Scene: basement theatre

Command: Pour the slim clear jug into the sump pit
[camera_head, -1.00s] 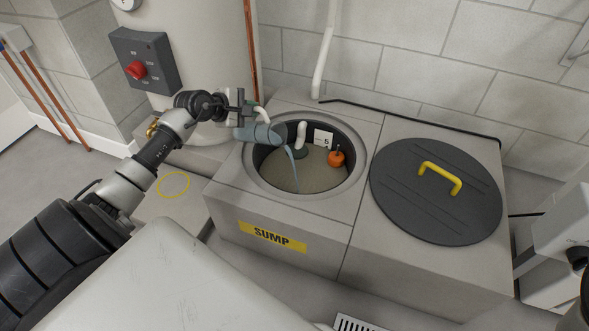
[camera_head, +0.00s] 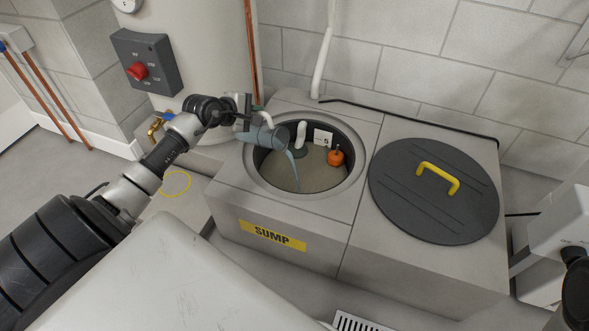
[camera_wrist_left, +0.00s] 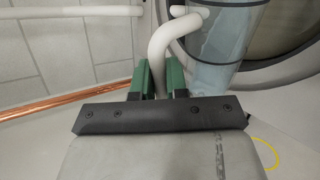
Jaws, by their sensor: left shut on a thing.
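The slim clear jug (camera_head: 262,138) is tipped over the left part of the open sump pit (camera_head: 318,184), its mouth toward the pit. A thin bluish stream (camera_head: 294,170) falls from its mouth into the pit. My left gripper (camera_head: 247,113) is shut on the jug's white handle. In the left wrist view, the green finger pads of my left gripper (camera_wrist_left: 159,78) sit either side of the handle (camera_wrist_left: 160,45), with the clear jug (camera_wrist_left: 222,50) and its bluish liquid to the right. My right gripper is not in view.
An orange float (camera_head: 335,158) and a white pipe (camera_head: 301,134) stand in the pit. A dark round lid (camera_head: 420,205) with a yellow handle covers the right part of the sump box. A tank with a red-knobbed control box (camera_head: 146,65) stands behind my left arm.

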